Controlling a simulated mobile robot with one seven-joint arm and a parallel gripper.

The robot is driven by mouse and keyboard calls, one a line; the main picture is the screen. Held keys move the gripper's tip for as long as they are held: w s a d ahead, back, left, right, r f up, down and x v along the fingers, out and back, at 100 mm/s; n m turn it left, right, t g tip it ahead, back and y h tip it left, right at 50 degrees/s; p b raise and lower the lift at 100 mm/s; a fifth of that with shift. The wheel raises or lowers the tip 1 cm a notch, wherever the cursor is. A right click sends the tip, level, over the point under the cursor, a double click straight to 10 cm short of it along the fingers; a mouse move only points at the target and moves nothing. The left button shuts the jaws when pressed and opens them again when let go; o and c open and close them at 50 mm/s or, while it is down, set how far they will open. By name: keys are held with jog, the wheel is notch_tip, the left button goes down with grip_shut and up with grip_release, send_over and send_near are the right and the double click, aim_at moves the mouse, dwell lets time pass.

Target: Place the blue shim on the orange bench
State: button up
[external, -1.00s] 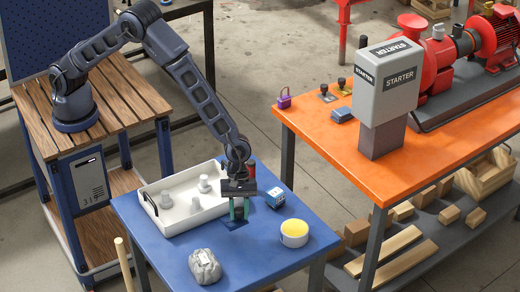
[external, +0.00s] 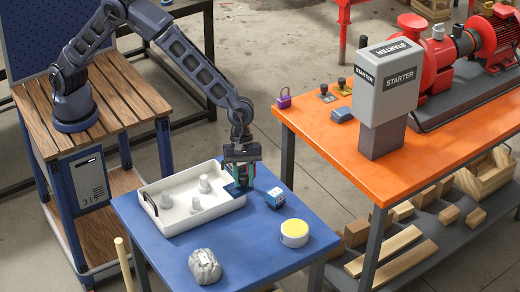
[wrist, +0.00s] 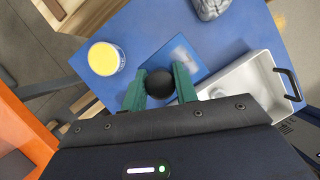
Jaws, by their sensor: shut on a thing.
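The blue shim is a flat, dark blue square plate (external: 232,190) with a round black knob. My gripper (external: 241,180) has its green fingers shut on the knob, with the plate below them. In the external view the plate hangs above the blue table, beside the right end of the white tray. In the wrist view the gripper (wrist: 160,88) grips the black knob, and the plate (wrist: 182,55) shows beyond it. The orange bench (external: 335,145) stands to the right, across a gap.
The white tray (external: 180,222) holds several grey pieces. A small blue box (external: 275,197), a yellow-topped round tub (external: 294,234) and a grey bundle (external: 204,267) sit on the blue table. The bench carries a grey starter box (external: 388,85), a purple padlock (external: 284,98), knobbed plates and a blue block (external: 341,115).

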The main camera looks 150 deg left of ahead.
jog(key=s+a+r+n+y, duration=0.1)
jog(key=s+a+n, duration=0.2)
jog(key=a, duration=0.5)
jog(key=s+a+r+n+y, duration=0.1)
jog(key=s+a+n, duration=0.15)
jog(key=a, duration=0.65)
jog(key=s+a+r+n+g+y, duration=0.1)
jog(key=s+a+r+n, duration=0.3)
jog(key=s+a, duration=0.65)
jog(key=s+a+r+n+y, duration=0.2)
jog(key=s+a+r+n, duration=0.2)
jog(key=s+a, duration=0.6)
jog(key=s+a+r+n+g+y, duration=0.1)
jog(key=s+a+r+n, duration=0.3)
jog(key=s+a, duration=0.65)
jog(key=f, duration=0.6)
jog(key=a+f, duration=0.1)
jog(key=f, duration=0.6)
jog(key=w+f, duration=0.1)
jog(key=f, duration=0.6)
jog(key=shift+w+a, duration=0.1)
jog(key=shift+a, duration=0.2)
jog(key=o, duration=1.1)
jog(key=v, duration=1.2)
